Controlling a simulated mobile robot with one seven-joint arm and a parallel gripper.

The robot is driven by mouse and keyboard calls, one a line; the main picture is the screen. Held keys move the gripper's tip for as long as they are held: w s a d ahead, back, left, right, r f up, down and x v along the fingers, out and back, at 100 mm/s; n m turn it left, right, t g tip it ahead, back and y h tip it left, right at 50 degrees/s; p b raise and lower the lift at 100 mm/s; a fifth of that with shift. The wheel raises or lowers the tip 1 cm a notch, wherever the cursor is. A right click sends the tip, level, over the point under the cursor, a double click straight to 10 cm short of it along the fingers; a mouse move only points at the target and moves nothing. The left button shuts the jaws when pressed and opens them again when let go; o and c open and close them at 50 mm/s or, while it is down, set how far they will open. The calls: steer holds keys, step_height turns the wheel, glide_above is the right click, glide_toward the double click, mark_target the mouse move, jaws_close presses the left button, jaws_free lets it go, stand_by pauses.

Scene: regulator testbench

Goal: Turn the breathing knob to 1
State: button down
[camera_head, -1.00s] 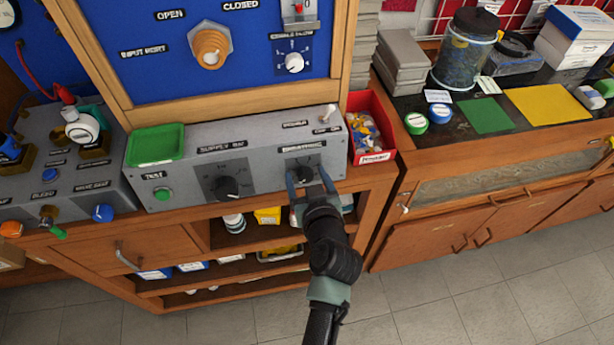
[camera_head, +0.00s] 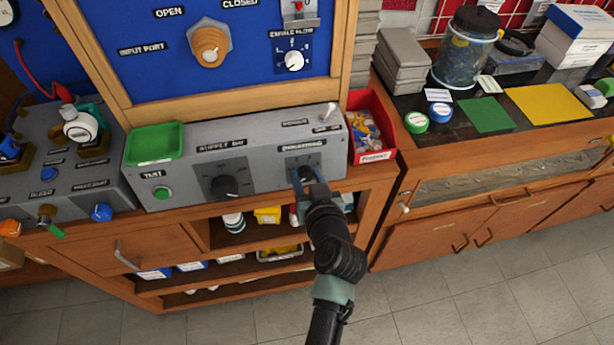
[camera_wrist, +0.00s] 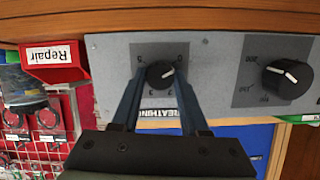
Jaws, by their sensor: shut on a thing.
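The breathing knob (camera_wrist: 157,74) is a small black dial with a white pointer line, on the grey front panel (camera_wrist: 218,70). In the wrist view the line points right and slightly up, just below the 0 mark; a 3 and a 5 also show. My gripper (camera_wrist: 159,85) is shut on the knob, one blue finger on each side. The right finger hides part of the scale. In the head view my gripper (camera_head: 309,180) covers much of the knob, at the right of the grey box.
The larger supply knob (camera_head: 225,186) sits to the left on the same box, with a green test button (camera_head: 162,193) further left. A red repair bin (camera_head: 370,128) stands close by on the right. Open shelves lie below.

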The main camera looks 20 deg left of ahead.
steer(key=m+b, duration=0.1)
steer(key=m, duration=0.2)
steer(key=shift+d+f+m+y, duration=0.1)
steer(key=shift+d+m+y, duration=0.05)
steer(key=shift+m+y, duration=0.2)
steer(key=shift+w+m+g+y+b, duration=0.1)
steer(key=shift+m+g+y+b, duration=0.4)
steer(key=shift+m, duration=1.25)
steer(key=shift+c, duration=2.1)
jaws_free()
steer(key=shift+d, duration=0.1)
steer(key=v, duration=1.3)
steer(key=shift+f+b, duration=0.2)
steer(key=shift+b, duration=0.25)
